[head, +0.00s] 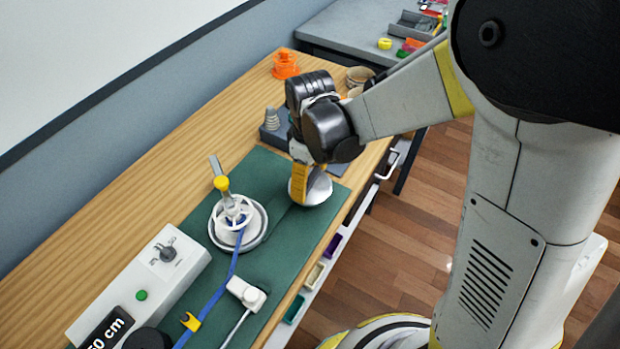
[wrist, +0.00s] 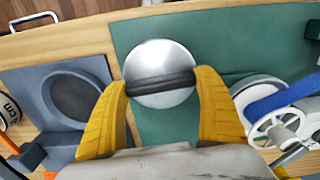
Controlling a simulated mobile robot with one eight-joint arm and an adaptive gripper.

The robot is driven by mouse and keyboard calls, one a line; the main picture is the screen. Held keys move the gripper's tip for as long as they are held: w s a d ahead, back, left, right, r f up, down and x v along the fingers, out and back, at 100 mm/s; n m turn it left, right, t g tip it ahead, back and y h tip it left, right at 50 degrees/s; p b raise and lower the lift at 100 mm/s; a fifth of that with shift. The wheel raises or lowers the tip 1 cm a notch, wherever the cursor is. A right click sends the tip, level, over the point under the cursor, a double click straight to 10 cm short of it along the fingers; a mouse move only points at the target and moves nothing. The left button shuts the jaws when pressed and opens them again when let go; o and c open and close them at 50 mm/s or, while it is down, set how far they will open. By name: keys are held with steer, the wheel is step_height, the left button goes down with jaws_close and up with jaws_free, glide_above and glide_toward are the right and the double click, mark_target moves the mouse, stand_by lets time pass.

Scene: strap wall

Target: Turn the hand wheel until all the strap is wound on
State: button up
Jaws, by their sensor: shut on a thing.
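The hand wheel (head: 236,211) is white and spoked, with a yellow knob (head: 221,183). It stands on a round white base on the green mat. The blue strap (head: 219,290) runs from it toward the near left; how much is wound on is hard to tell. The wheel (wrist: 276,127) and strap (wrist: 282,97) also show at the right of the wrist view. My gripper (wrist: 161,84) is shut on the dark bar of a round silver piece (wrist: 160,57), also visible in the head view (head: 319,190). It is apart from the wheel; whether the piece touches the mat is unclear.
A grey-blue block (wrist: 42,82) with a round recess lies beside the green mat (wrist: 220,40). A white control box (head: 140,290) and a white block with a cable (head: 246,293) stand near the strap. An orange piece (head: 286,64) is at the far end.

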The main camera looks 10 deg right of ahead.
steer(key=m, duration=0.5)
steer(key=shift+m, duration=0.3)
steer(key=m, duration=1.3)
steer(key=shift+c, duration=0.2)
steer(key=shift+m, duration=0.5)
stand_by(0.6)
steer(key=o, duration=1.1)
steer(key=shift+o, duration=0.2)
steer(key=shift+r, duration=0.1)
